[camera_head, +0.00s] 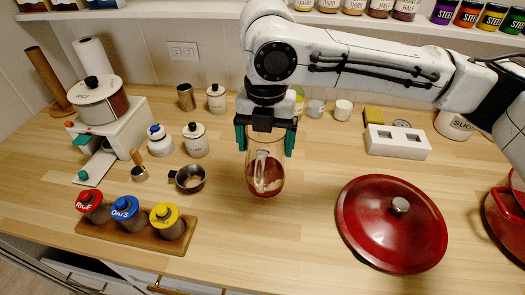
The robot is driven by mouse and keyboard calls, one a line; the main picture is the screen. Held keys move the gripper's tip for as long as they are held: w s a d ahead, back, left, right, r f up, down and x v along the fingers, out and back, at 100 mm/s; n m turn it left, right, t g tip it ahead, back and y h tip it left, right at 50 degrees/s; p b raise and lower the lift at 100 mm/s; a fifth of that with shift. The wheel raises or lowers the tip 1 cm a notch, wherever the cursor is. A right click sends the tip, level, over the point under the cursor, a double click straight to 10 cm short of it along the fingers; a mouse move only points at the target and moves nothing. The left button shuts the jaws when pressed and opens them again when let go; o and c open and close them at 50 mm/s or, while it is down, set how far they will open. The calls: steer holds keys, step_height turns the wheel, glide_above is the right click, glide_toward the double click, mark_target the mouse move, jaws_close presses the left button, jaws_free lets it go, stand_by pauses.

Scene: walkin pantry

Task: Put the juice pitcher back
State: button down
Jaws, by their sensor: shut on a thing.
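My gripper (266,140) points down over the middle of the wooden counter, its two green-tipped fingers on either side of the juice pitcher's rim. The juice pitcher (265,178) is clear glass with a handle facing the camera and some red at its bottom. It hangs upright below my gripper, which is shut on its upper part. I cannot tell whether its base touches the counter or is slightly above it.
A large red lid (370,225) lies to the right. A small dark pan (188,179) and a tray (125,240) of labelled jars are to the left. A white block with square holes (385,146) and white cups (343,109) stand behind. Bare counter lies in front of the pitcher.

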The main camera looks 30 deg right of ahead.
steer(key=shift+w+f+p, duration=0.1)
steer(key=shift+w+f, duration=0.1)
steer(key=shift+f, duration=0.55)
steer(key=shift+w+f+p, duration=0.1)
steer(key=shift+w+f, duration=0.05)
steer(key=shift+f, duration=0.55)
steer(key=shift+w+f+p, duration=0.1)
steer(key=shift+w+f, duration=0.1)
steer(key=shift+f, duration=0.65)
jaws_free()
step_height(320, 180, up, 12)
steer(key=shift+b, duration=0.3)
